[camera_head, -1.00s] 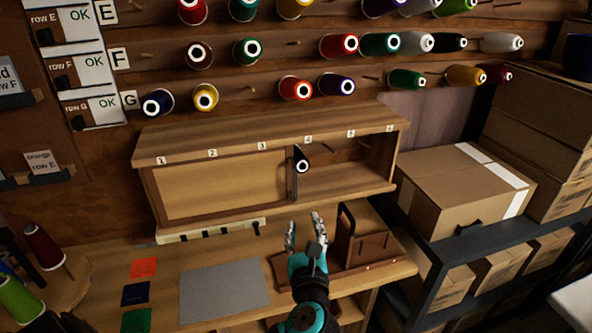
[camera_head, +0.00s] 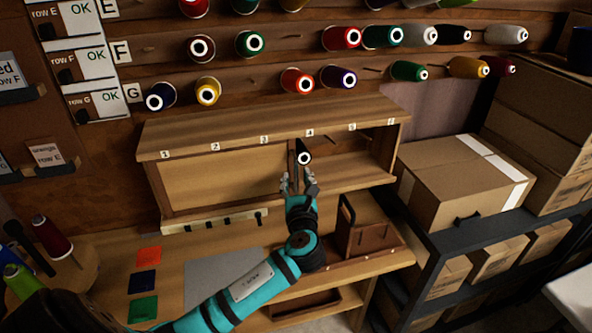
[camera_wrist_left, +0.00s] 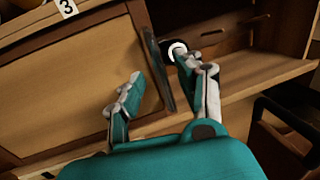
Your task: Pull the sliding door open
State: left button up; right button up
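The wooden sliding door (camera_head: 225,180) covers the left part of a low shelf cabinet. Its dark upright handle (camera_wrist_left: 160,70) runs along the door's right edge, and its upper part shows in the head view (camera_head: 292,162). My left gripper (camera_head: 298,180) is in front of this edge with its fingers apart. In the left wrist view the gripper (camera_wrist_left: 162,78) has one finger on each side of the handle's line, with no clear contact. The right part of the cabinet is open, with a black spool (camera_head: 304,153) on a peg. My right gripper is out of view.
A wooden holder (camera_head: 365,235) stands on the bench right of my left arm. A grey mat (camera_head: 205,275) and coloured cards lie at left. Cardboard boxes (camera_head: 460,180) fill the rack at right. Thread spools hang above the cabinet.

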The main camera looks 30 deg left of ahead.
aim_at(296, 175)
pick_arm(q)
jog(key=shift+x, duration=1.55)
grip_shut()
jog(key=shift+f, duration=0.1)
